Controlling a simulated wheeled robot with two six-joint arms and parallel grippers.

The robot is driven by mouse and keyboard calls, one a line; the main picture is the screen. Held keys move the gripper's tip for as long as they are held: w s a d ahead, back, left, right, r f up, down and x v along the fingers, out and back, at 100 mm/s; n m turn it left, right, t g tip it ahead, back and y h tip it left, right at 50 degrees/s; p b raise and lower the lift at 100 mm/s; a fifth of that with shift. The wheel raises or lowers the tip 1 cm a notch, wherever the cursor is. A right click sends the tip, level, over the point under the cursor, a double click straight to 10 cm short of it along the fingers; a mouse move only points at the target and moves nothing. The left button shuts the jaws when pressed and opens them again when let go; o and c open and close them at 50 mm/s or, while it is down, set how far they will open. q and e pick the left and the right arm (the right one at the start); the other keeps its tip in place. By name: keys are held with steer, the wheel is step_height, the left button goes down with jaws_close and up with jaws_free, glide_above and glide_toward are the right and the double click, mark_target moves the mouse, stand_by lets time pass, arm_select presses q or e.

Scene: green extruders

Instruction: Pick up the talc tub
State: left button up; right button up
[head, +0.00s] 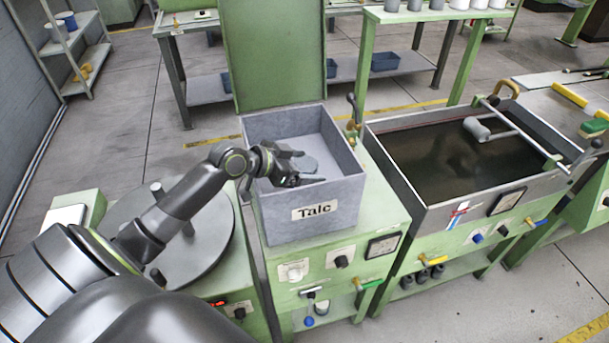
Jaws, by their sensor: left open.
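The talc tub (313,229) is a grey, open-topped box with a "Talc" label on its front wall. It stands upright on a green machine top. My right gripper is not in view.
A round grey turntable (215,245) lies left of the tub, beneath my left arm. A dark-filled tank (425,205) with a metal rim stands close on the right. A tall green panel (272,50) rises directly behind the tub. Knobs and a yellow-handled lever stand between tub and tank.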

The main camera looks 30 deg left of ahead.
arm_select(q)
steer(key=c, duration=1.1)
